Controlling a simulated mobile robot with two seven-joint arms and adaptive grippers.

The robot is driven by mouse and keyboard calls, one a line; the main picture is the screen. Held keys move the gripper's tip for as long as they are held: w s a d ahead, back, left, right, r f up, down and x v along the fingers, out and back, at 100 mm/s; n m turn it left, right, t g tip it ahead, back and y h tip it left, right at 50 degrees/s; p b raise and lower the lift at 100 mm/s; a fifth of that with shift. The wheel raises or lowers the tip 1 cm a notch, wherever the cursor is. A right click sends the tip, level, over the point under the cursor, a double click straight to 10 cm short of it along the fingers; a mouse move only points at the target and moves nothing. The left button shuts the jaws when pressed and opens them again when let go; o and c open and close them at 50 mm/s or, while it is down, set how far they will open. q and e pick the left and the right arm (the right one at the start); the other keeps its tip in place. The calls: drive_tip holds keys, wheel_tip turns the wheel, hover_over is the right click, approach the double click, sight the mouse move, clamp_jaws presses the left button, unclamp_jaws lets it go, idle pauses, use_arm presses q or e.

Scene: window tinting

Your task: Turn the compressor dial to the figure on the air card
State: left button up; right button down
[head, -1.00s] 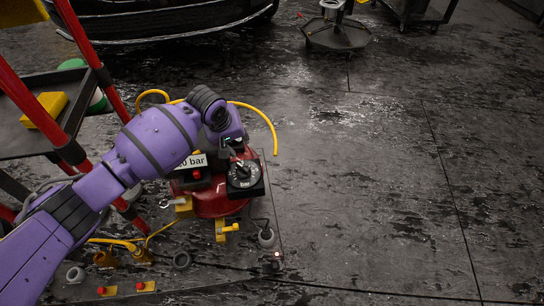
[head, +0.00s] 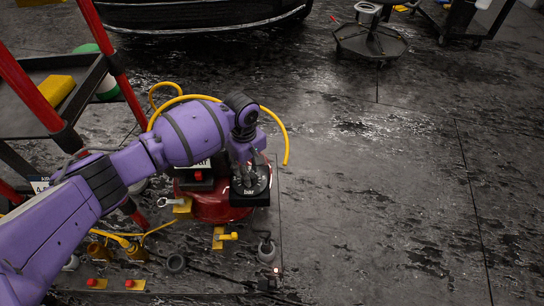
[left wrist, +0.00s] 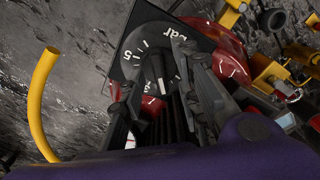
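The compressor dial (head: 256,190) is a black disc with white figures and the word "bar", on a black plate on the red compressor (head: 212,208). My left gripper (head: 243,172) is over the dial from above. In the left wrist view, the dial (left wrist: 135,58) shows the figures 1 and 5, and its pale-marked centre knob (left wrist: 157,74) lies between my two fingers (left wrist: 158,85). The fingers are apart; I cannot tell whether they touch the knob. My right gripper is not in view.
A yellow hose (head: 284,135) arches behind the compressor. A red-posted cart (head: 35,82) stands at left with a yellow block (head: 54,91).

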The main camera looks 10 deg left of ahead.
use_arm(q)
drive_tip(key=shift+f, duration=0.9)
drive_tip(key=shift+r, duration=0.1)
clamp_jaws()
